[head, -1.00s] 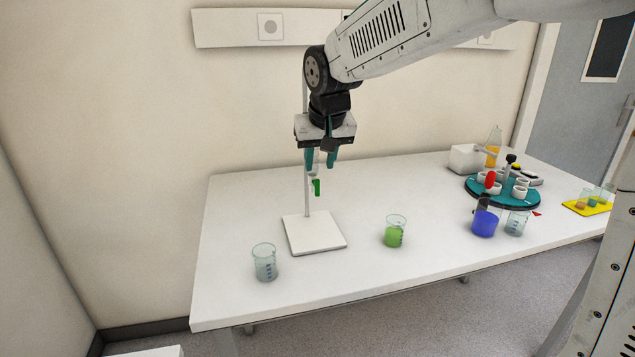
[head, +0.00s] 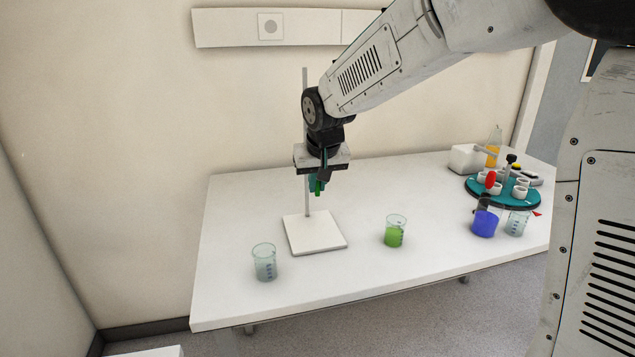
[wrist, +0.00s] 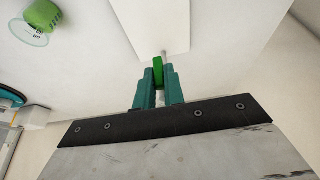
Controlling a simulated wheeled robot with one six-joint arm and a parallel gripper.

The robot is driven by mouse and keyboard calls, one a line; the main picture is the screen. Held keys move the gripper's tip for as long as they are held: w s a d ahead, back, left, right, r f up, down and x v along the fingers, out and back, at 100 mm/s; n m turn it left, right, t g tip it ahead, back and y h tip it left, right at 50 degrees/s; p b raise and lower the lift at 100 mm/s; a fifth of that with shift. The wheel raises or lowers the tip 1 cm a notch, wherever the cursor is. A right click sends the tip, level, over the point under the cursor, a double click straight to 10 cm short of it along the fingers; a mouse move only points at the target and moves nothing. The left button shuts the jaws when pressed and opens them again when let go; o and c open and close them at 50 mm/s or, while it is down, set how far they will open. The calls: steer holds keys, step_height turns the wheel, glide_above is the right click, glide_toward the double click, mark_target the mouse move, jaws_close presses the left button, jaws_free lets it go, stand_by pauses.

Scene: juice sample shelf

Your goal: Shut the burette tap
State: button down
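The green burette tap (wrist: 158,70) sits between the two teal fingertips of my gripper (wrist: 159,85) in the wrist view. The fingers are close together on either side of it and look closed on it. In the head view the tap's green handle (head: 318,188) shows just below my gripper (head: 316,183), hanging downward. The burette stand has a thin upright rod (head: 306,90) and a white square base (head: 315,234). The burette tube is hidden behind my gripper and wrist.
An empty-looking beaker (head: 264,262) stands front left of the base, and a beaker of green liquid (head: 395,232) to its right. Further right are a blue-filled beaker (head: 484,223), a clear beaker (head: 516,223) and a teal round rack (head: 503,200). Bare white table (head: 360,280) lies between.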

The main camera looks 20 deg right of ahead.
steer(key=shift+a+h, duration=0.1)
steer(key=shift+h, duration=0.3)
steer(key=n+h, duration=0.1)
steer(key=h, duration=0.4)
steer(key=a+f+n+t+h, duration=0.1)
steer(key=n+h, duration=0.1)
steer(key=h, duration=0.3)
steer(key=n+t+h, duration=0.1)
steer(key=h, duration=0.4)
steer(key=shift+a+f+h, duration=0.25)
steer(key=shift+f+h, duration=0.1)
steer(key=shift+h, duration=0.05)
steer(key=shift+n, duration=0.3)
steer(key=c, duration=1.5)
jaws_free()
steer(key=v, duration=0.7)
steer(key=shift+s+a+f, duration=0.1)
steer(key=shift+s+a, duration=0.15)
steer(key=shift+a, duration=0.1)
